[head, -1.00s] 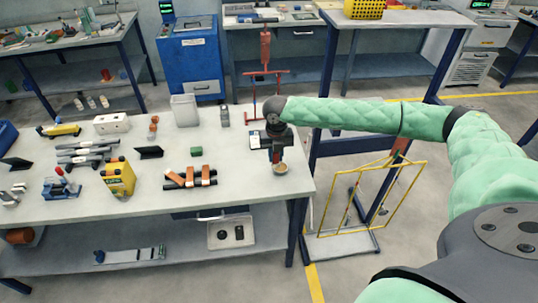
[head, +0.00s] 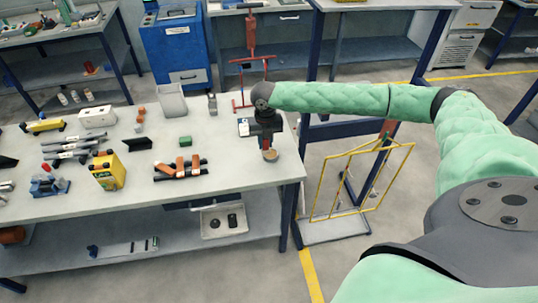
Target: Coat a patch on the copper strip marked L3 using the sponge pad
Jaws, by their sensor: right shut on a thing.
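My right gripper (head: 268,143) points down over the right end of the grey workbench (head: 225,172). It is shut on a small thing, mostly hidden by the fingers. A round tan piece (head: 270,155) shows right under the fingertips. It may be the sponge pad, but I cannot tell, nor whether it touches the bench. Several copper-coloured strips (head: 184,167) lie across dark bars on the bench, left of the gripper. Their marks are too small to read, so I cannot tell which is L3. My left gripper is out of view.
A yellow container (head: 107,171) stands left of the strips, and a small green block (head: 185,141) lies behind them. A pale open bin (head: 172,101) stands at the back. A yellow wire frame (head: 362,180) stands on the floor right of the bench. Bare bench top lies between strips and gripper.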

